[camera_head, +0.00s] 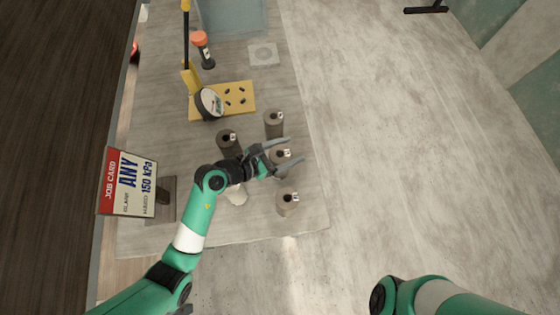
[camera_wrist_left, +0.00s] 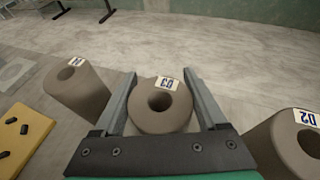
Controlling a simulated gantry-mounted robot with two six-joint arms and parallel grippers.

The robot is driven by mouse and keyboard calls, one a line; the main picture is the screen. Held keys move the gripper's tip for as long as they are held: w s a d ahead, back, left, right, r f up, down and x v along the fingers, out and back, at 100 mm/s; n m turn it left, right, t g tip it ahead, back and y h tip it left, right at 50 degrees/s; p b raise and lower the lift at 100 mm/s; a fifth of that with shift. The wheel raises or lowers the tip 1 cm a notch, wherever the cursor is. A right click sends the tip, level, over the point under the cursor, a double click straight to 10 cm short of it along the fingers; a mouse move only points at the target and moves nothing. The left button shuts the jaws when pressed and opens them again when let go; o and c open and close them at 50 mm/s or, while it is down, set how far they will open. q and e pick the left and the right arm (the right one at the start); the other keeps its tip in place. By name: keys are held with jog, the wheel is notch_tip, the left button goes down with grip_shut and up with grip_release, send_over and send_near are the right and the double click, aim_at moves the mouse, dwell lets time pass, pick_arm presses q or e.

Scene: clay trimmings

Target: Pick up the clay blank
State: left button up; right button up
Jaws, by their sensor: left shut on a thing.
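The clay blank (camera_head: 280,160) is a grey-brown upright cylinder with a hole in its top and a white label. In the left wrist view this blank (camera_wrist_left: 150,117) sits between the two fingers, and its label seems to read D3. My left gripper (camera_head: 294,151) is shut on it, one finger on each side. Similar blanks stand around it: one behind (camera_head: 273,127), one in front (camera_head: 287,206) and one to the left (camera_head: 229,145). In the wrist view, neighbours show at left (camera_wrist_left: 82,95) and right (camera_wrist_left: 285,145), the latter marked D2. My right gripper is out of frame.
A pale cylinder (camera_head: 236,195) is partly hidden by my left arm. A job card (camera_head: 128,183) stands at left. The table's right edge is close to the blanks.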

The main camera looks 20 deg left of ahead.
pick_arm(q)
grip_shut()
jog(key=shift+r, duration=0.2)
